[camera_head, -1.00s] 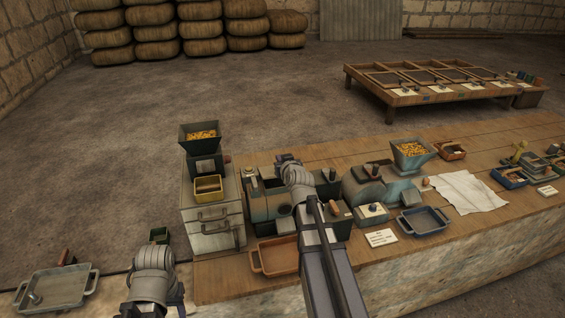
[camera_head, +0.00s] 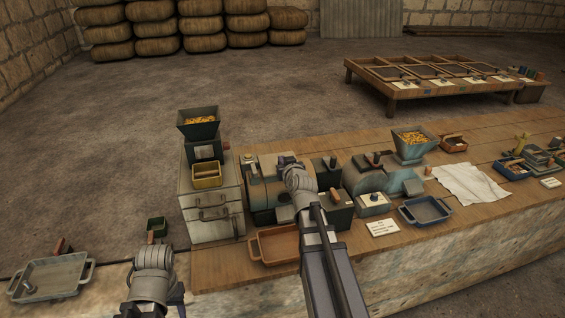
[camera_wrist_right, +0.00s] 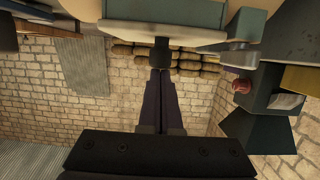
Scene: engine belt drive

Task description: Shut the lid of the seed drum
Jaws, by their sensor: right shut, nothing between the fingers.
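The seed drum, which I take to be the grey-green rounded housing (camera_head: 262,194) on the bench, stands right of the drawer cabinet and is partly covered by my right arm. Its lid cannot be told apart clearly in the head view. My right gripper (camera_wrist_right: 160,73) is shut and empty. In the wrist view its fingertips lie just below a dark tab (camera_wrist_right: 162,53) on a grey-green panel, perhaps the lid; contact cannot be told. My left gripper is low at the left in the head view, with its fingers mostly hidden behind the wrist.
The drawer cabinet (camera_head: 212,222) with a seed hopper (camera_head: 199,128) stands left of the drum. A brown tray (camera_head: 273,257) lies in front. Dark boxes, a second hopper (camera_head: 411,150) and a blue-grey tray (camera_head: 425,222) stand to the right. Open floor lies behind the bench.

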